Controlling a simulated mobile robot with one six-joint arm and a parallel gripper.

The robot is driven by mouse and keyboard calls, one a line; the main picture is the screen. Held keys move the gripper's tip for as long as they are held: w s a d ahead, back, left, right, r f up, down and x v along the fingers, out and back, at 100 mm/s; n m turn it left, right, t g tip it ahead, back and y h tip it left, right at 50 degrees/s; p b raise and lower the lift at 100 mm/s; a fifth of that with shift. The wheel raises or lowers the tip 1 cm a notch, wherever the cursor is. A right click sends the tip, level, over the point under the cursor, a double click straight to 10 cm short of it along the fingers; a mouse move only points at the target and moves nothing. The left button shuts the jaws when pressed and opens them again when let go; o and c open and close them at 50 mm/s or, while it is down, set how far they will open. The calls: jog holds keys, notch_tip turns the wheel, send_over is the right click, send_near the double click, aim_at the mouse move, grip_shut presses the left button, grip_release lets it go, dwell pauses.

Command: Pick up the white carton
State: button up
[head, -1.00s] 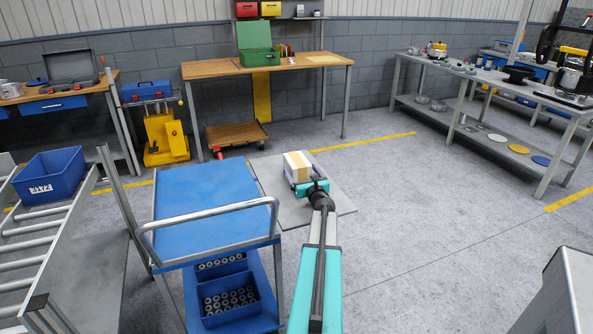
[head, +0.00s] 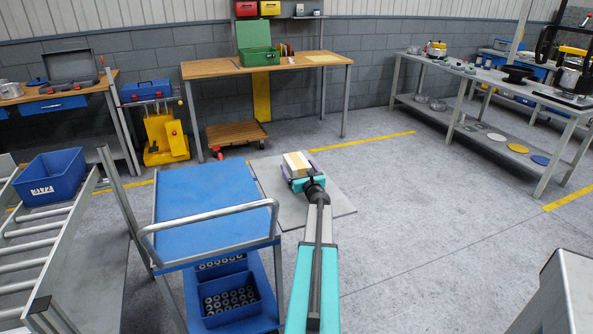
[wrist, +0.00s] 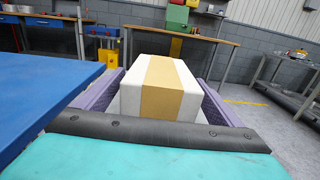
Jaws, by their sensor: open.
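The white carton (head: 297,162) has a tan band over its top and front. In the head view it is at the grey mat beyond the blue cart, partly hidden by my gripper (head: 303,178). In the wrist view the carton (wrist: 164,92) fills the middle, upright, with its front face toward me. My gripper (wrist: 160,80) is open, with one purple finger along each side of the carton. The right finger looks very close to the carton; I cannot tell whether either finger touches it.
The blue cart (head: 212,190) stands just left of my arm, and its top (wrist: 45,95) is close beside the left finger. A wooden workbench (head: 300,62) stands behind. The floor to the right (head: 410,200) is clear.

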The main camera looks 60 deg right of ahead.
aim_at(297, 160)
jog(key=shift+x, duration=0.9)
jog(key=c, duration=1.3)
jog(key=shift+c, duration=0.6)
jog(key=shift+r, duration=0.2)
jog(key=shift+r, duration=1.55)
jog(key=b+v, duration=0.1)
jog(key=v, duration=0.7)
jog(key=w+a+r+b+v, duration=0.1)
jog(key=v, duration=0.7)
jog(key=shift+w+a+r+b, duration=0.2)
jog(key=shift+a+r+b, duration=0.1)
jog(key=shift+b, duration=0.1)
